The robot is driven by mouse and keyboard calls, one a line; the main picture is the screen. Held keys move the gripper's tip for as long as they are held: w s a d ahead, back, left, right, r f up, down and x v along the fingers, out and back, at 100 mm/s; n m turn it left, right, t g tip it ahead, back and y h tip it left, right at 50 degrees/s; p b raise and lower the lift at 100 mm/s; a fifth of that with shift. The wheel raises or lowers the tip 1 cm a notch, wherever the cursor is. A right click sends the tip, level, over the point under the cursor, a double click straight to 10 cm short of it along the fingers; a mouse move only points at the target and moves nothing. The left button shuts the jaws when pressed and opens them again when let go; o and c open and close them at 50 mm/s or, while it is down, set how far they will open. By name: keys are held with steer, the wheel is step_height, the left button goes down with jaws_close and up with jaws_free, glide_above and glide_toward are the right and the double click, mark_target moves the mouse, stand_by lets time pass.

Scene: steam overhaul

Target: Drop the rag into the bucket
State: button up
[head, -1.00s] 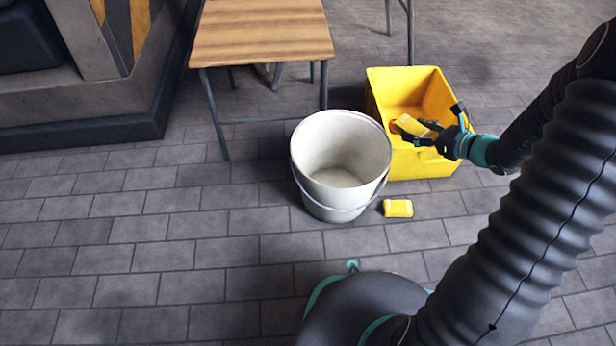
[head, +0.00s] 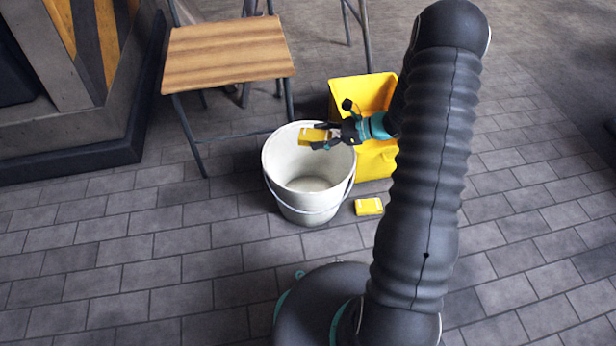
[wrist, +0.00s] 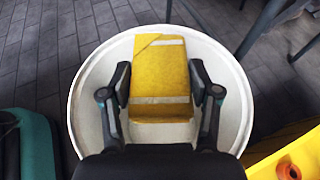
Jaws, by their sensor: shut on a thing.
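The rag is a folded yellow piece with a pale stripe (wrist: 160,72); it also shows in the head view (head: 310,136). My gripper (head: 318,140) is shut on it, with one finger on each side in the wrist view (wrist: 163,88). The bucket (head: 288,205) is white with a wire handle and stands upright on the floor. In the wrist view, the bucket's rim (wrist: 77,97) surrounds the rag on the left, top and right. The rag is above the bucket's opening. My gripper hides the near part of the rim in the wrist view.
A yellow bin (head: 375,165) stands right behind the bucket, partly hidden by my arm. A second yellow folded piece (head: 369,206) lies on the floor right of the bucket. A wooden-topped stool (head: 228,55) stands behind. The paved floor at front left is clear.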

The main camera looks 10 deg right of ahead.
step_height(320, 180, down, 6)
steer(key=b, duration=0.3)
steer(key=shift+r+b, duration=0.1)
steer(key=shift+b, duration=0.2)
steer(key=o, duration=1.2)
steer(key=v, duration=1.2)
